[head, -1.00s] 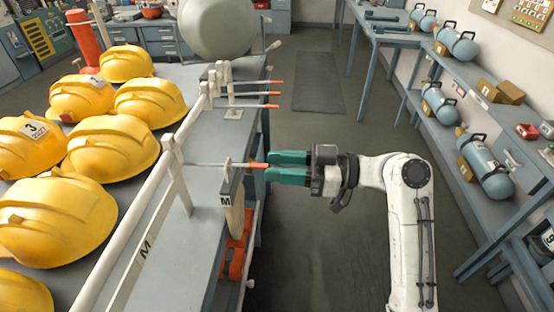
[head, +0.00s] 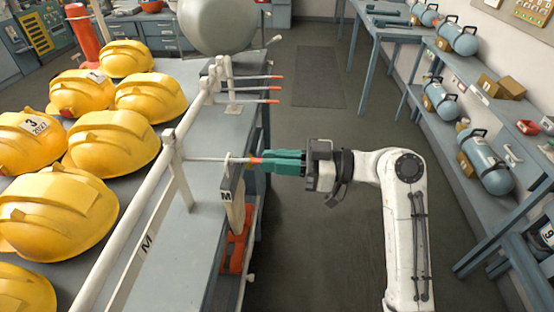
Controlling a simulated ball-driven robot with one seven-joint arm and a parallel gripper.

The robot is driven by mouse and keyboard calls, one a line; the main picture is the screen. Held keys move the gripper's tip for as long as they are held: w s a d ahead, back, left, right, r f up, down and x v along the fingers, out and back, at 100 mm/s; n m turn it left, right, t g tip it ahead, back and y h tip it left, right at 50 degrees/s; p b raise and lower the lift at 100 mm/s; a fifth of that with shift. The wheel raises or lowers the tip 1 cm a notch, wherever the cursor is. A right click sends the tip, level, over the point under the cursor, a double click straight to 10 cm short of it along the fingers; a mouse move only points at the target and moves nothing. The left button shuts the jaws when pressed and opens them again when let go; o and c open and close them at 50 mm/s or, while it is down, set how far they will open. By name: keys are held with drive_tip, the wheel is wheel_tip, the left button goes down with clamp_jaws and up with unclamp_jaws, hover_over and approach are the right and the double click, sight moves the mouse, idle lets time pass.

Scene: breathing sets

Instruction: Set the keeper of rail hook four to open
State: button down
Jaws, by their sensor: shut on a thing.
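A white rail (head: 130,222) on uprights runs along the bench edge, with thin orange-tipped rods reaching out to the right. The nearest rod (head: 205,159) passes by a pale upright piece above a tag marked "M" (head: 227,196). My gripper (head: 257,161), with green fingers, is shut on this rod's orange tip, just right of that piece.
Several yellow helmets (head: 110,145) cover the bench left of the rail. An orange-red item (head: 236,252) sits below the bench edge. Blue shelves (head: 470,120) with cylinders line the right wall. The floor between (head: 310,230) is clear.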

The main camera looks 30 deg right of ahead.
drive_tip(key=shift+r, duration=0.1)
drive_tip(key=shift+r+h, duration=0.1)
drive_tip(key=shift+h, duration=0.2)
drive_tip(key=c, duration=1.2)
unclamp_jaws()
drive_tip(key=shift+o, duration=0.2)
drive_tip(key=b+v, duration=0.2)
drive_tip(key=v, duration=0.8)
drive_tip(key=shift+d+r+b, duration=0.15)
drive_tip(key=shift+d+b, duration=0.2)
drive_tip(key=shift+b, duration=0.05)
drive_tip(key=shift+s, duration=0.15)
